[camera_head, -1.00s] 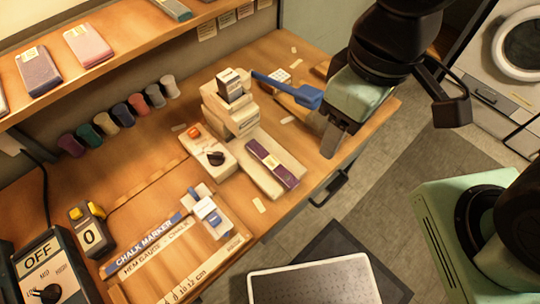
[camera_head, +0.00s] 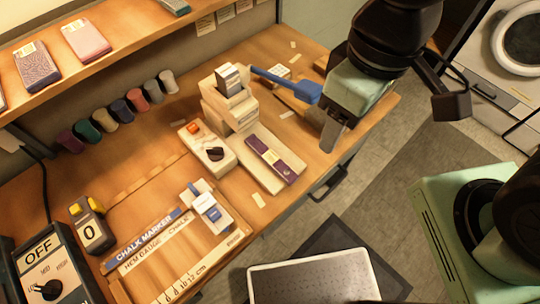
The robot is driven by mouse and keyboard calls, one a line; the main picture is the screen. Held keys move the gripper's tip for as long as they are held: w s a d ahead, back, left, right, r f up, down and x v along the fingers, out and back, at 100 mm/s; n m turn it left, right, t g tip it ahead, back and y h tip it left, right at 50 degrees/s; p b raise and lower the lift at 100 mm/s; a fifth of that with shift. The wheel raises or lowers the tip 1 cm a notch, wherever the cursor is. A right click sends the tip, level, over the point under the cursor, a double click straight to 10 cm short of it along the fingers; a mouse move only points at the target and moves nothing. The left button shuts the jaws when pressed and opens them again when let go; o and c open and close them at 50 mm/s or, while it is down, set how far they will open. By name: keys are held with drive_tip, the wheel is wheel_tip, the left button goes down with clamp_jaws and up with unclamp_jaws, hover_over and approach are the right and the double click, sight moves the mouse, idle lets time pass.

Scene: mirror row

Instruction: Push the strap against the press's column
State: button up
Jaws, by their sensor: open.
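The press (camera_head: 227,110) is a cream machine with a column at the back and a long flat bed (camera_head: 257,176). A purple strap (camera_head: 276,159) with a pale label lies along the bed, its far end a short way from the column. A blue handle (camera_head: 289,84) sticks out to the right from the press's top. My gripper (camera_head: 331,136) is at the table's right edge, right of the strap and apart from it. It points down, and its fingers look almost in line from this side. It holds nothing that I can see.
A control box (camera_head: 207,149) with an orange button and black knob stands left of the bed. A blue and white gauge block (camera_head: 208,208) and marked rulers (camera_head: 158,249) lie at the front left. Thread spools (camera_head: 120,112) line the back.

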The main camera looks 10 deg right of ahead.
drive_tip(key=m+b, duration=0.1)
drive_tip(key=b, duration=0.5)
hover_over(278, 164)
wheel_tip(278, 164, down, 9)
drive_tip(key=shift+f+h, duration=0.2)
drive_tip(key=shift+h, duration=0.1)
wheel_tip(278, 164, down, 17)
drive_tip(key=shift+f, duration=0.2)
drive_tip(key=c, duration=1.1)
